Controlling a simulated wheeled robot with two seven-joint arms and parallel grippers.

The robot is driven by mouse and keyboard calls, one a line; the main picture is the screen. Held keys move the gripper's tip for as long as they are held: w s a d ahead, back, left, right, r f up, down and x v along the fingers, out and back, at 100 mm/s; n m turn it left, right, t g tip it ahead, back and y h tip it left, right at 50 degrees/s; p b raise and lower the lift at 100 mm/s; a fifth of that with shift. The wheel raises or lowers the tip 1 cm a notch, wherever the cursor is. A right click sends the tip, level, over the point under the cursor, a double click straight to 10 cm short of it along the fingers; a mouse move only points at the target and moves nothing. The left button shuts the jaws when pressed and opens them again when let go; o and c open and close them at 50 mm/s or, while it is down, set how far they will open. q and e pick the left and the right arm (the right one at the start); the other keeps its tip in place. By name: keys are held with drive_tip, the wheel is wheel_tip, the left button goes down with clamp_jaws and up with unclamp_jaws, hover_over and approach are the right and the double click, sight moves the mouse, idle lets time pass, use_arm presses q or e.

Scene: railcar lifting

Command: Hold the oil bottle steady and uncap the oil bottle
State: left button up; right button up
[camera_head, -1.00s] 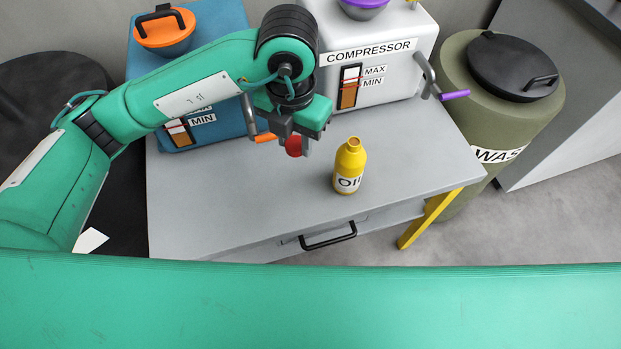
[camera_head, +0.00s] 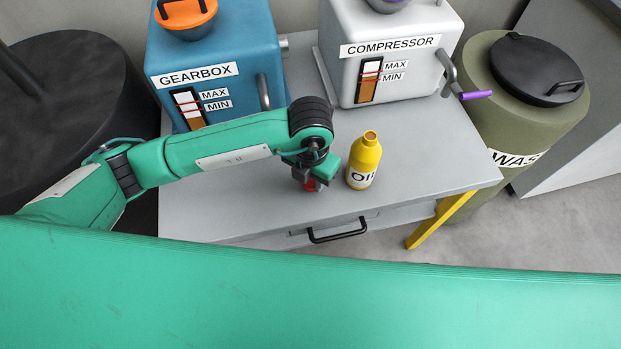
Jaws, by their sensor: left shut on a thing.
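The yellow oil bottle (camera_head: 364,161) stands upright on the grey table, with its neck open and no cap on it. My left gripper (camera_head: 312,184) is just left of the bottle, low over the table. It is shut on a small red cap (camera_head: 311,186), mostly hidden by the gripper. I cannot tell whether the cap touches the table. My right gripper is not in view.
The blue gearbox (camera_head: 214,50) and the white compressor (camera_head: 392,62) stand at the back of the table (camera_head: 440,150). An olive waste barrel (camera_head: 485,115) is on the right. A black-handled drawer (camera_head: 337,233) is at the front. Table right of the bottle is clear.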

sight(311, 181)
use_arm(q)
drive_tip(key=shift+f, duration=0.65)
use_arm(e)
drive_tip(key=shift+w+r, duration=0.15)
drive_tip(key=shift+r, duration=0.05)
use_arm(q)
drive_tip(key=shift+f, duration=0.15)
drive_tip(key=o, duration=1.1)
drive_tip(key=shift+c, duration=0.2)
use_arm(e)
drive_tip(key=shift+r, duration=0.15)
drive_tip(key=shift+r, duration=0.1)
use_arm(q)
drive_tip(key=shift+r, duration=0.55)
wheel_tip(311, 181, up, 11)
drive_tip(key=shift+r, duration=0.15)
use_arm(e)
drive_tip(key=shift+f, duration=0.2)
